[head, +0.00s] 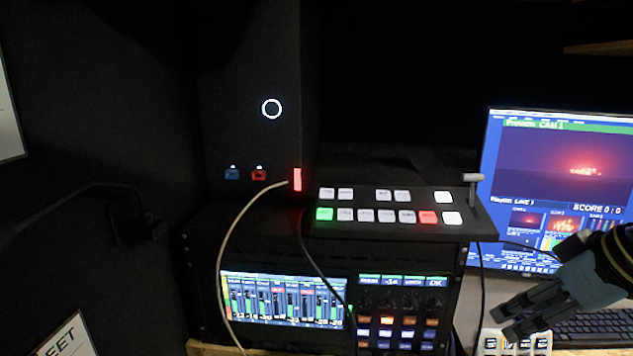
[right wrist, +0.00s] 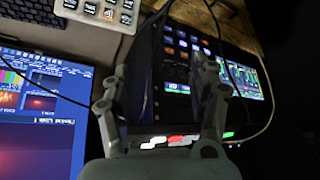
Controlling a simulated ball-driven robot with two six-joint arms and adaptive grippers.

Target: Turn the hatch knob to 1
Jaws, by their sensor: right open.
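I cannot make out a hatch knob marked with numbers in either view. A rack panel (head: 401,326) with small dark knobs along its top and lit buttons below stands at the lower middle of the head view; its knobs are too dim to read. My right gripper (head: 508,317) is at the lower right of the head view, in front of the monitor and keyboard. In the right wrist view my right gripper (right wrist: 178,75) is open, with nothing seen between its fingers. My left gripper is not in view.
A switcher (head: 390,232) with lit buttons and a lever sits on the rack. A monitor (head: 555,150) stands at the right, with a keyboard (head: 600,326) below it. A small keypad (head: 515,343) is near my right gripper. A pale cable (head: 232,240) hangs across the rack.

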